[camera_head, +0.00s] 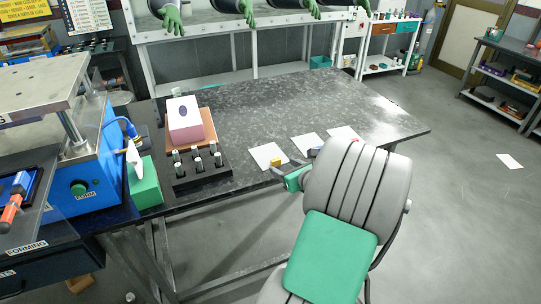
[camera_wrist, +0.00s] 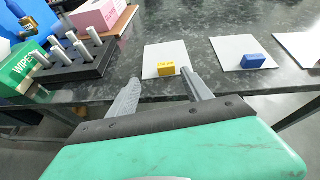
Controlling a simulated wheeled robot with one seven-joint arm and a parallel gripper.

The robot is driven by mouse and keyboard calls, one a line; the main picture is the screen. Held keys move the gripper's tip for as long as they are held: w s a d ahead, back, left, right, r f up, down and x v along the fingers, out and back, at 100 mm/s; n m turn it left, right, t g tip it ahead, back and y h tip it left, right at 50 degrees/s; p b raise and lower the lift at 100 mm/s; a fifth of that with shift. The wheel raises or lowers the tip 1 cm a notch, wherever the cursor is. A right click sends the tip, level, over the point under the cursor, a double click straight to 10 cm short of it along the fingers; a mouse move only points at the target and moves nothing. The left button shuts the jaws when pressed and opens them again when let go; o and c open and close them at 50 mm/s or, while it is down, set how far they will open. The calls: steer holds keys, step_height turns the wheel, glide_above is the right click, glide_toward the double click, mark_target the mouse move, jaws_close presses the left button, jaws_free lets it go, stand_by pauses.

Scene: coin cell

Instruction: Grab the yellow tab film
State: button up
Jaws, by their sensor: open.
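The yellow tab film (camera_wrist: 166,69) is a small yellow block on a white card (camera_wrist: 164,52) near the table's front edge. In the head view the yellow block (camera_head: 275,162) shows on its card, just beyond my gripper. My gripper (camera_wrist: 158,84) is open and empty, with its two grey fingers pointing at the yellow block. The block lies ahead of the gap between the fingertips, nearer the right finger. It is clear of the jaws as far as I can tell. In the head view my arm hides part of the gripper (camera_head: 281,170).
A blue block (camera_wrist: 254,61) lies on a second white card to the right, with a third card (camera_head: 343,133) beyond. A black rack (camera_wrist: 78,62) of several metal cylinders, a green wipes box (camera_wrist: 22,66) and a pink box (camera_wrist: 98,14) stand left. The table behind the cards is clear.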

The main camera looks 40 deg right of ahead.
mark_target(277, 161)
steer(key=shift+m, duration=0.5)
steer(key=x, duration=0.5)
steer(key=d+x, duration=0.1)
steer(key=x, duration=0.1)
steer(key=shift+w+d+f+p, duration=0.1)
steer(key=shift+f+p, duration=0.1)
steer(key=shift+p, duration=0.2)
steer(key=shift+c, duration=0.5)
jaws_close()
